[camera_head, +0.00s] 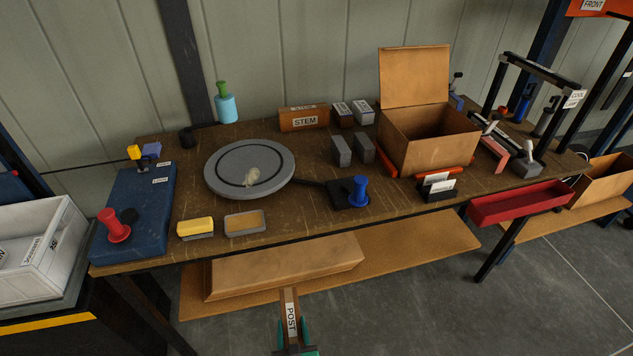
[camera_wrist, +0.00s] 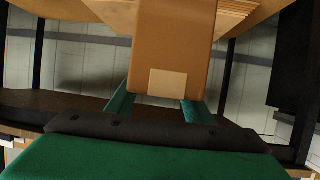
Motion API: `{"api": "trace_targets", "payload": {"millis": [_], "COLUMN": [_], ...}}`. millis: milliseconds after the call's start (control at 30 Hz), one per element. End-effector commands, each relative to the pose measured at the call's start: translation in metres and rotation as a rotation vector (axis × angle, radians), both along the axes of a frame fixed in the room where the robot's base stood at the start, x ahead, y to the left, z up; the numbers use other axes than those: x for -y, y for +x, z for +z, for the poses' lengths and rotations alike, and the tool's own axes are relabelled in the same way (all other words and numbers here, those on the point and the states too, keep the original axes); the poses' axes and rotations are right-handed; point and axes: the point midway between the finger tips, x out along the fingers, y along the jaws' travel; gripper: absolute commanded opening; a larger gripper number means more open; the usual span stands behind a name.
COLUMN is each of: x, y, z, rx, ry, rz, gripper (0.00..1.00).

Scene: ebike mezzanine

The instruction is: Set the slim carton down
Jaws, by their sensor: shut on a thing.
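The slim carton (camera_head: 289,302) is brown with a white label reading POST. It stands out at the bottom middle of the head view, in front of the table's near edge and lower in the picture than the tabletop. My gripper (camera_head: 293,328), with green fingers, is shut on its near end. In the wrist view the carton (camera_wrist: 175,45) fills the upper middle, with a pale square patch on its face. The green fingers (camera_wrist: 158,108) show at either side of its lower end. The carton's far side is hidden.
The brown table (camera_head: 300,222) holds a grey round turntable (camera_head: 215,186), a STEM box (camera_head: 304,118), an open cardboard box (camera_head: 436,145), a blue case (camera_head: 135,215) and two small trays. A long carton (camera_head: 290,268) lies on the lower shelf (camera_head: 420,248). The front strip right of the small trays looks clear.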

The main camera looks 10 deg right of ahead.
Motion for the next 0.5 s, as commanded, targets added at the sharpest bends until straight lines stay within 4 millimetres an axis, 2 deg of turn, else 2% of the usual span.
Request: {"api": "trace_targets", "payload": {"millis": [500], "x": [0.0012], "y": [0.002], "z": [0.0054], "rx": [0.007], "ry": [-0.002], "rz": [0.001], "gripper": [0.1]}}
